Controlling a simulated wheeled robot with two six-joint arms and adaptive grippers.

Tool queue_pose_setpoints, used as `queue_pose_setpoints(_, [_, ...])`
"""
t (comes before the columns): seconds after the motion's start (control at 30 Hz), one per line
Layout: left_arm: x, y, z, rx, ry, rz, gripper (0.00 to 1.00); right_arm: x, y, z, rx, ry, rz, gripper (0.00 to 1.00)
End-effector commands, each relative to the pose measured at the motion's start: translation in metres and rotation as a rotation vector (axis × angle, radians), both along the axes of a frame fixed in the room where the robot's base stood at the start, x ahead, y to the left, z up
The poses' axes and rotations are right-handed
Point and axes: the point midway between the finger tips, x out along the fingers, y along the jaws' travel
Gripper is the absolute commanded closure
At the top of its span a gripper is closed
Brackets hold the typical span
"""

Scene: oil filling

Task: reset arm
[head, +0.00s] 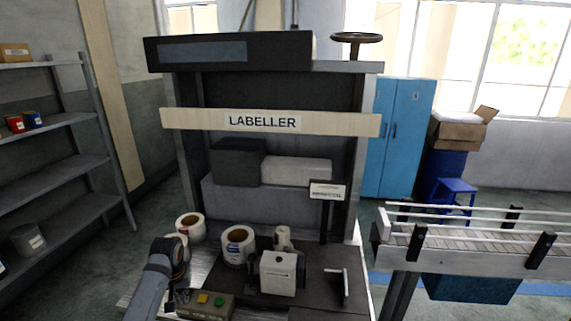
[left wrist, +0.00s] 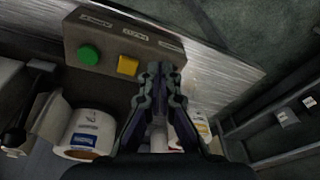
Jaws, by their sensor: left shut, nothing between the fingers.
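My left arm comes in from the lower left in the head view and bends down at the wrist. My left gripper (head: 179,297) is beside the left end of a control box (head: 222,309) with a green and a yellow button. In the left wrist view the gripper (left wrist: 160,69) is shut and empty, its fingertips close to the edge of the control box (left wrist: 96,29). The green button (left wrist: 88,54) and yellow button (left wrist: 128,65) lie to the left of the fingertips. I cannot tell whether the fingers touch the box. My right gripper is not in view.
Label rolls (head: 238,246) and a white dispenser (head: 278,272) stand on the labeller's bench. The labeller frame (head: 270,122) rises behind. A conveyor (head: 480,255) is at the right, a shelf rack (head: 60,130) at the left. Floor shows between rack and bench.

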Motion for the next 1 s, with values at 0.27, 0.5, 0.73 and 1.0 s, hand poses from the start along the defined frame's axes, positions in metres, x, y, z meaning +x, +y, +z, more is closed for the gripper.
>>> queue_pose_setpoints(0.27, [-0.129,-0.067,-0.047,0.056,-0.052,-0.259,1.0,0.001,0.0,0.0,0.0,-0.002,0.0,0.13])
queue_pose_setpoints(0.5, [-0.195,-0.09,-0.036,0.069,-0.09,-0.35,1.0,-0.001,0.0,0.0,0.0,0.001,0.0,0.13])
queue_pose_setpoints(0.73, [-0.238,-0.101,-0.017,0.077,-0.117,-0.4,1.0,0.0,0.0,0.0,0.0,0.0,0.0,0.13])
queue_pose_setpoints(1.0, [-0.242,-0.1,-0.052,0.078,-0.106,-0.409,1.0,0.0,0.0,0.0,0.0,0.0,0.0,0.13])
